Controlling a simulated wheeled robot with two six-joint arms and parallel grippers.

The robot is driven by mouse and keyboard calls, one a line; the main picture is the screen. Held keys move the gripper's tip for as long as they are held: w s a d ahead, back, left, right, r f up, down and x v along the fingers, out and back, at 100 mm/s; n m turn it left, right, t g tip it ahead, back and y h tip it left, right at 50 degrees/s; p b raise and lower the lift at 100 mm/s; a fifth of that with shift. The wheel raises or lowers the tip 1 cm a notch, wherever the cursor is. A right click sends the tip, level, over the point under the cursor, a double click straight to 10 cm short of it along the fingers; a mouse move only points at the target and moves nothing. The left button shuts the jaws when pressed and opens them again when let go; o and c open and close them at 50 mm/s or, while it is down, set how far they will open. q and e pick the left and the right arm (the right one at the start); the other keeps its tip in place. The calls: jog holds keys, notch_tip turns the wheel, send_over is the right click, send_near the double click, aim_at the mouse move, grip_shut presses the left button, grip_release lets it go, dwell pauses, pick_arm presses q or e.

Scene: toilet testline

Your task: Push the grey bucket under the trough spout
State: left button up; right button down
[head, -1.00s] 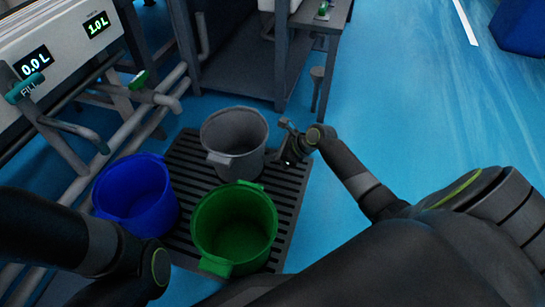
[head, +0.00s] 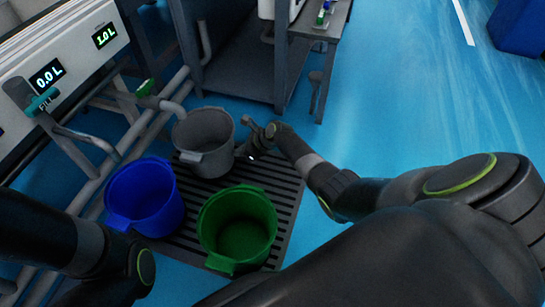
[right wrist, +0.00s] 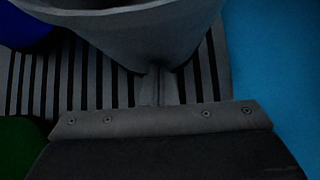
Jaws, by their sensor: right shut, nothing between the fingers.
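The grey bucket (head: 204,150) stands upright at the far left part of the slatted grate (head: 262,178), and it fills the top of the right wrist view (right wrist: 170,38). My right gripper (head: 247,149) is shut and empty at the bucket's right side. In the right wrist view its fingertips (right wrist: 158,86) are at the bucket's lower wall and seem to touch it. A grey pipe with a green-handled valve (head: 145,88) ends close to the bucket's far-left rim. I cannot tell whether its mouth is over the bucket. My left gripper is out of view; only my left arm shows.
A blue bucket (head: 145,200) and a green bucket (head: 237,225) stand nearer, in front of the grey one. A white panel (head: 60,65) with two displays, 0.0 L and 1.0 L, is at the left. A dark table (head: 318,30) stands behind. The blue floor (head: 410,110) at right is clear.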

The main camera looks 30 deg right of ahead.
jog(key=w+a+b, duration=0.1)
jog(key=w+a, duration=0.3)
jog(key=shift+w+a+f+b, duration=0.1)
jog(key=shift+w+a+b, duration=0.05)
jog(key=shift+w+b, duration=0.25)
jog(key=shift+w+a, duration=0.4)
jog(key=shift+w, duration=0.05)
